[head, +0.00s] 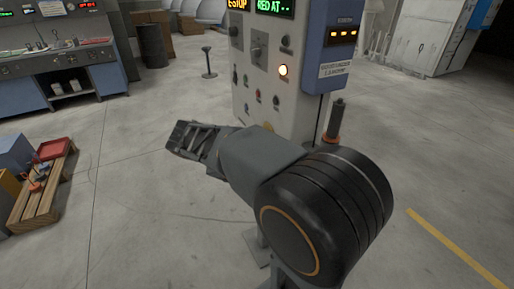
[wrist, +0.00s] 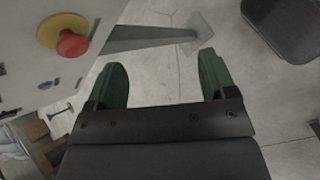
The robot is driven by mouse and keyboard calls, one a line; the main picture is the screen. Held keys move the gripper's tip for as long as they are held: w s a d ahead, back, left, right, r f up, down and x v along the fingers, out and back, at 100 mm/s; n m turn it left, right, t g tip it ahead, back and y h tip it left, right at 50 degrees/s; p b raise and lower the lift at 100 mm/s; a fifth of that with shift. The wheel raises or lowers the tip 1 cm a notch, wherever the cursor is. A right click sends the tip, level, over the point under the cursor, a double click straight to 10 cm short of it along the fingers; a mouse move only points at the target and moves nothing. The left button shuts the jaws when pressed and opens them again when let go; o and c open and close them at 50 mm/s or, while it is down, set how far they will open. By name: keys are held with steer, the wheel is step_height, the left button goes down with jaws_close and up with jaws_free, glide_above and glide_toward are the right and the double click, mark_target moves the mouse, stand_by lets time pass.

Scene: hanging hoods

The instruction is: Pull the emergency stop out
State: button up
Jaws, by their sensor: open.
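The emergency stop (wrist: 72,43) is a red mushroom button on a round yellow base, at the upper left in the wrist view. It sits on a light panel face. I cannot make it out in the head view, where a display on the grey control cabinet (head: 268,62) reads "E-STOP". My gripper (wrist: 164,78) is open, with two green fingers apart and nothing between them. The button lies to the left of the fingers, apart from them. In the head view my gripper (head: 183,138) is in front of and left of the cabinet's lower part.
A blue box (head: 329,45) is fixed to the cabinet's right side. A wooden pallet (head: 44,190) with a red tray (head: 53,149) stands at the left. A console (head: 60,60) stands at the back left. The floor between pallet and cabinet is mostly clear.

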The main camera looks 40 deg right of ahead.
steer(key=w+d+n+g+h+b, duration=0.2)
steer(key=w+n+h+b, duration=0.35)
steer(key=w+h, duration=0.45)
steer(key=shift+y, duration=0.4)
steer(key=d, duration=0.4)
steer(key=d+b, duration=0.1)
steer(key=d, duration=0.7)
steer(key=shift+s+d+f, duration=0.25)
steer(key=shift+f, duration=0.1)
